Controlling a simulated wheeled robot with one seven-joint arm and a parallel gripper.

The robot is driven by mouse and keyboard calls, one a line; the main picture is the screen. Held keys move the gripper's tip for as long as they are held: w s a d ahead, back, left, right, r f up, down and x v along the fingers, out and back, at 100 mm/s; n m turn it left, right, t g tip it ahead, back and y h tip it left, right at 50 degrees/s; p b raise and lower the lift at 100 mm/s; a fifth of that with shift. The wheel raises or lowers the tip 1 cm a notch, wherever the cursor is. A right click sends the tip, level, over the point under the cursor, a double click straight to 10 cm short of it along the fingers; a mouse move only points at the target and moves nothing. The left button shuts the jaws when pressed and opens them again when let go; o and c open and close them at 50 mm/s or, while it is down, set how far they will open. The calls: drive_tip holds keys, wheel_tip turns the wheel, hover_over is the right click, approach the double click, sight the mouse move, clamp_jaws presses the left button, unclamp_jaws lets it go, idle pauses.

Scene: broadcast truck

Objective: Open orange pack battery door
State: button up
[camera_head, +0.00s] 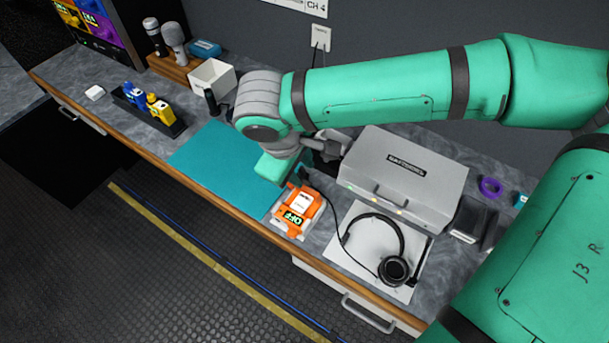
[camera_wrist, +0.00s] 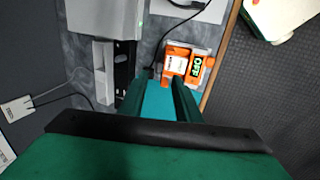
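The orange pack (camera_head: 299,207) lies on a pale base on the counter, just right of the teal mat. It has a white label and a dark screen reading OFF in green. It also shows in the wrist view (camera_wrist: 187,66), beyond the fingertips and slightly right. I cannot make out the battery door as a separate part or tell whether it is open. My gripper (camera_head: 281,170) hangs over the mat's right end, just behind the pack. In the wrist view my gripper (camera_wrist: 158,86) has its two green fingers apart with nothing between them.
A grey case (camera_head: 405,170) stands right of my gripper. A headset (camera_head: 395,268) lies on a white sheet in front of it, its black cable running near the pack. The teal mat (camera_head: 212,165) is bare. A stand with blue and yellow packs (camera_head: 150,110) is farther left.

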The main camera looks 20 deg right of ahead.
sight(310, 184)
drive_tip(key=x, duration=0.5)
drive_tip(key=shift+s+d+f, duration=0.15)
drive_tip(key=shift+d+f, duration=0.1)
drive_tip(key=shift+f, duration=0.15)
drive_tip(key=shift+x, duration=0.85)
